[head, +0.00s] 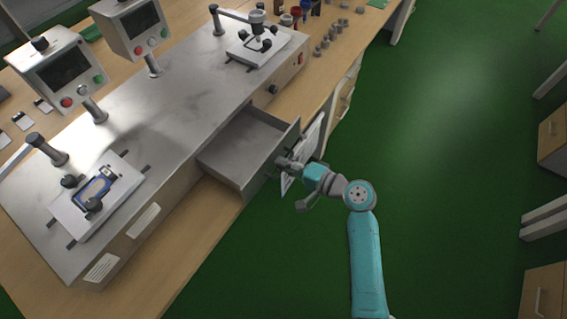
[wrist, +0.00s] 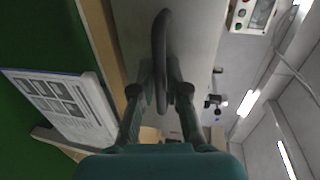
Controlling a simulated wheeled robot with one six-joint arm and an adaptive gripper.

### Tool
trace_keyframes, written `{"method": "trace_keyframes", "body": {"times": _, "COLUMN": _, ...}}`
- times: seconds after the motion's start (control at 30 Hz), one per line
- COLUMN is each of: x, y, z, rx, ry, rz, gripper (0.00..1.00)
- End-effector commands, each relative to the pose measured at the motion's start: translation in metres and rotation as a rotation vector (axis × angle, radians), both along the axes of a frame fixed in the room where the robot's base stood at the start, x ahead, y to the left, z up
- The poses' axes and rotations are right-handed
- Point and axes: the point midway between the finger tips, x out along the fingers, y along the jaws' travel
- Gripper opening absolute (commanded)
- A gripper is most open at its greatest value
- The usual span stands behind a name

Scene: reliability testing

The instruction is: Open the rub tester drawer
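The rub tester (head: 190,85) is a long grey metal bench unit on a wooden table. Its grey drawer (head: 240,145) stands pulled well out from the unit's front, and its inside looks empty. The drawer's dark curved handle (wrist: 161,50) shows in the wrist view, running between the fingers of my gripper (wrist: 160,82).
Two control boxes with screens (head: 62,75) stand on the unit's back. A white panel with printed pictures (wrist: 62,102) is beside the drawer front. Several small weights (head: 325,45) and bottles are at the table's far end.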

Motion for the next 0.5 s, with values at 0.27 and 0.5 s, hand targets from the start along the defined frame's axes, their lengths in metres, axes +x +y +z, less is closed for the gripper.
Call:
{"method": "trace_keyframes", "body": {"times": 0.27, "x": 0.0001, "y": 0.0001, "z": 0.0001, "rx": 0.0, "ry": 0.0, "rz": 0.0, "gripper": 0.36}}
{"method": "trace_keyframes", "body": {"times": 0.5, "x": -0.0056, "y": -0.0085, "z": 0.0018, "rx": 0.0, "ry": 0.0, "rz": -0.003, "gripper": 0.36}}
